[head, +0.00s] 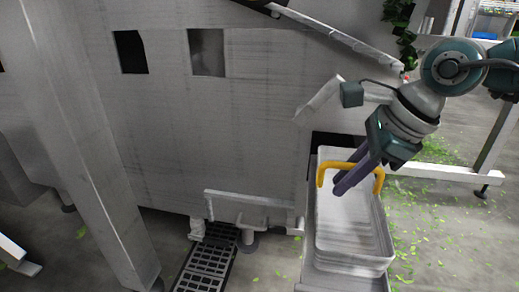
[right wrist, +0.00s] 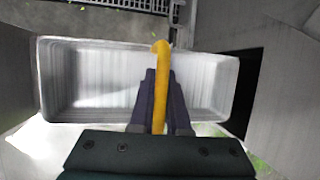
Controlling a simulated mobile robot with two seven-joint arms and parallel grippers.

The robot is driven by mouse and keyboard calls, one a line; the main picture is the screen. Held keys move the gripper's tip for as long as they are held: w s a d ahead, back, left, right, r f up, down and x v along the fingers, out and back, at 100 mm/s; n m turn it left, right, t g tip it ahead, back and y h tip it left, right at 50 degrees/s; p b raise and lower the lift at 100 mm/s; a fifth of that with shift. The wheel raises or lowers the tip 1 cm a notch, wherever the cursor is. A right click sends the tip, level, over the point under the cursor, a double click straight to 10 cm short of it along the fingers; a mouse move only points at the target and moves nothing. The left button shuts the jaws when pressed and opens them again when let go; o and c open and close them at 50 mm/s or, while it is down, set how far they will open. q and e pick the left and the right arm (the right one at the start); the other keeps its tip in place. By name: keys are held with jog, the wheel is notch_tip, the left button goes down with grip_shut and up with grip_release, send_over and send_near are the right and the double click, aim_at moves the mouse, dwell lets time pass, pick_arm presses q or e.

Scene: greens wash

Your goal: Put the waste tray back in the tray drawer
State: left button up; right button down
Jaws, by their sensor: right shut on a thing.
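The waste tray (head: 350,222) is a pale, deep, oblong tray with a yellow handle (head: 379,178) arching across it. My right gripper (head: 341,187) reaches in from the upper right, and its purple fingers are shut on the handle. The right wrist view shows the fingers (right wrist: 160,76) on either side of the yellow bar, with the tray (right wrist: 88,82) empty below. A grey drawer part (head: 340,283) shows under the tray's near end. I cannot tell whether the tray rests on it or hangs just above. My left gripper is not in view.
A dark opening (head: 335,141) in the machine's grey wall (head: 220,130) lies behind the tray. A low rail (head: 250,198) and floor grating (head: 205,265) are to the left. Green leaf scraps (head: 425,215) litter the floor at right, near a metal stand leg (head: 495,145).

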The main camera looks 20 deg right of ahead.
aim_at(337, 206)
jog(key=f+b, duration=0.1)
jog(key=f, duration=0.1)
jog(key=s+f+b, duration=0.1)
jog(key=f, duration=0.1)
jog(key=shift+d+b, duration=0.15)
jog(key=shift+b, duration=0.2)
jog(key=shift+w+d+r, duration=0.15)
jog(key=shift+w+r, duration=0.05)
jog(key=shift+r, duration=0.1)
jog(key=shift+a+f, duration=0.2)
jog(key=c, duration=1.1)
grip_release()
jog(key=shift+o, duration=1)
jog(key=shift+d, duration=0.1)
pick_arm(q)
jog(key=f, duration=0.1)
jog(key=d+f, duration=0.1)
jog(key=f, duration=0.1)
